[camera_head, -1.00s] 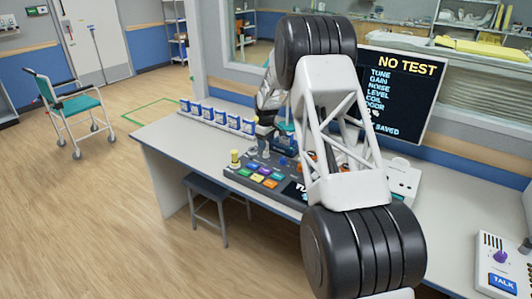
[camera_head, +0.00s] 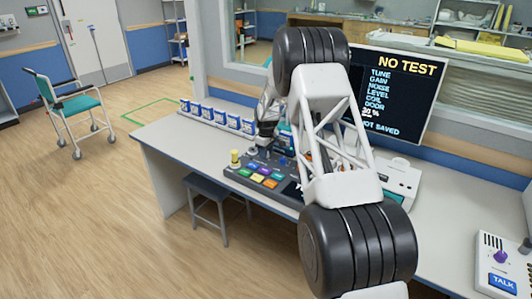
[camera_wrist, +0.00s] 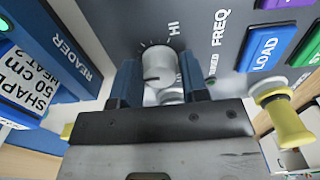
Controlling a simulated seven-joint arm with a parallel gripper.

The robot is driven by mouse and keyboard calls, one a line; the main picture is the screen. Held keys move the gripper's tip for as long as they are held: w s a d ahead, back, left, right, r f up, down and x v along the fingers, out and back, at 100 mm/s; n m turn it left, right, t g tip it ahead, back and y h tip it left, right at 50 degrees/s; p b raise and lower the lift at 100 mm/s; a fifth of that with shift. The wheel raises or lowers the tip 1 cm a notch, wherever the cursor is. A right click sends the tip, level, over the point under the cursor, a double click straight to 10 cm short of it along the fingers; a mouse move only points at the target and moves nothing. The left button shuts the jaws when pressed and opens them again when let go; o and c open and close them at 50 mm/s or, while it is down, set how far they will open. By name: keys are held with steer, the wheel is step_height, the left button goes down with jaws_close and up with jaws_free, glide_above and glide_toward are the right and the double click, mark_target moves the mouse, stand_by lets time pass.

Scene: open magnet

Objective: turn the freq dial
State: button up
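The freq dial (camera_wrist: 158,66) is a small white round knob on the dark grey panel, beside the words HI and FREQ, with tick marks around it. In the wrist view my gripper (camera_wrist: 160,78) has its two blue fingers on either side of the knob. The gap between them is about as wide as the knob. I cannot tell whether they press on it. In the head view my gripper (camera_head: 265,135) is over the back left of the console (camera_head: 240,172), and the dial is not clear there.
Coloured buttons, including a blue LOAD button (camera_wrist: 264,48), and a yellow knob (camera_wrist: 285,122) are close to the right finger. A blue reader box (camera_wrist: 45,50) is at left. The screen (camera_head: 395,100) reads NO TEST and NOT SAVED.

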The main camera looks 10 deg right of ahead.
steer(key=c, duration=0.6)
steer(key=shift+o, duration=0.2)
steer(key=shift+m, duration=0.4)
steer(key=m, duration=0.9)
steer(key=shift+m, duration=0.4)
steer(key=o, duration=0.9)
steer(key=shift+o, duration=0.2)
